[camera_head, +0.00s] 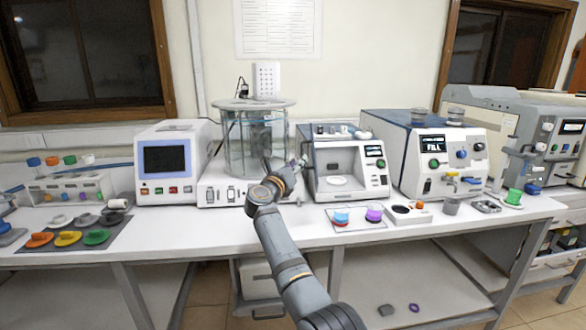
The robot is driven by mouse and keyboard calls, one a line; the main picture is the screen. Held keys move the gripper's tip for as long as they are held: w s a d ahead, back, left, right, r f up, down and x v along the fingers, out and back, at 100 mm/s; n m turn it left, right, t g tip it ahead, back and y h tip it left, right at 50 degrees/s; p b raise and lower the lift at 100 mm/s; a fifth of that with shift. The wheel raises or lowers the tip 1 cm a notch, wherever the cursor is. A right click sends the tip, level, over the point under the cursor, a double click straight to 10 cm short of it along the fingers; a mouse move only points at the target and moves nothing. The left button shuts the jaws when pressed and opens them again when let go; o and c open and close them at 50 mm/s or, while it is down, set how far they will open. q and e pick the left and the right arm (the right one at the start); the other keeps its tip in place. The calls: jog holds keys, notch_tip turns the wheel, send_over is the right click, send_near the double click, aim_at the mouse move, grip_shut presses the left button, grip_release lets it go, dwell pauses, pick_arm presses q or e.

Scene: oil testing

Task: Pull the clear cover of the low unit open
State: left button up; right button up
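The low unit (368,192) is a white bench instrument with a small screen, in the middle of the table. A pale dish (337,181) lies in its front recess. Its clear cover is hard to make out, so I cannot tell how far open it is. My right arm reaches up from the bottom of the view. My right gripper (300,163) is at the unit's left side, near its upper front corner. The fingers are small and partly hidden, so I cannot tell whether they are open, shut or touching the cover. My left gripper is out of view.
A glass cylinder bath (238,145) stands close left of my gripper. A blue-topped unit marked FILL (435,180) stands to the right. A clear tray (345,223) with coloured cups lies in front. The table (190,235) is bare at front left of my arm.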

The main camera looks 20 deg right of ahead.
jog(key=v, duration=0.4)
jog(key=shift+d, duration=0.1)
